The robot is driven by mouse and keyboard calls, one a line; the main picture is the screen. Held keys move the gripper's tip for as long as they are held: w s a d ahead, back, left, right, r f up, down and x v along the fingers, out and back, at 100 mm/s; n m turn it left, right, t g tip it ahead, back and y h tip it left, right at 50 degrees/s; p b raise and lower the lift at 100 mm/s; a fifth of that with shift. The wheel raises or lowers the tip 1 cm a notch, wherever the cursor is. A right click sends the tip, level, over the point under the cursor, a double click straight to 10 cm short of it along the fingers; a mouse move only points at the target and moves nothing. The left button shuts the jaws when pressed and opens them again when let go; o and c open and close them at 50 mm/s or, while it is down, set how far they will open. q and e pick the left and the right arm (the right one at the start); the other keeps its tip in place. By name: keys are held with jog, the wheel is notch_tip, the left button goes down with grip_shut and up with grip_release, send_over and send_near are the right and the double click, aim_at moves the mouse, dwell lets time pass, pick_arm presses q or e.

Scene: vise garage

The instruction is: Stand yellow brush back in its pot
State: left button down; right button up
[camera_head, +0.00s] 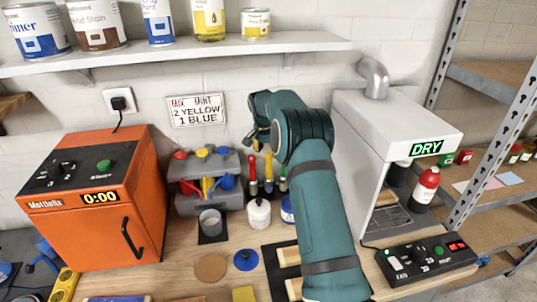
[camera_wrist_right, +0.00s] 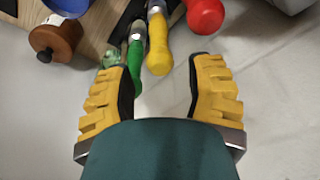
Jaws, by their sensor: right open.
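In the head view, the yellow brush (camera_head: 268,168) has its handle up, between a red-handled brush (camera_head: 253,172) and a green-handled one (camera_head: 283,178) at the back of the bench. In the right wrist view, the yellow handle (camera_wrist_right: 158,45) ends just beyond my fingertips, near the middle of the gap. The green handle (camera_wrist_right: 137,62) is beside it, by the left finger. My right gripper (camera_wrist_right: 160,75) is open and empty; in the head view it (camera_head: 257,138) is above the brushes, partly hidden by its arm. I cannot make out the pot clearly. My left gripper is not in view.
A grey dispenser (camera_head: 207,160) and an orange mixer (camera_head: 95,195) stand left of the brushes. A dryer cabinet (camera_head: 385,130) is at right. The shelf (camera_head: 180,57) with cans runs above. A brown disc (camera_head: 211,267) lies in front.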

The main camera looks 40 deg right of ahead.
notch_tip(320, 180, up, 10)
jog(key=a, duration=0.1)
jog(key=shift+s+a, duration=0.35)
jog(key=shift+a, duration=0.05)
jog(key=shift+s+f, duration=0.1)
jog(key=shift+f, duration=0.1)
dwell(0.6)
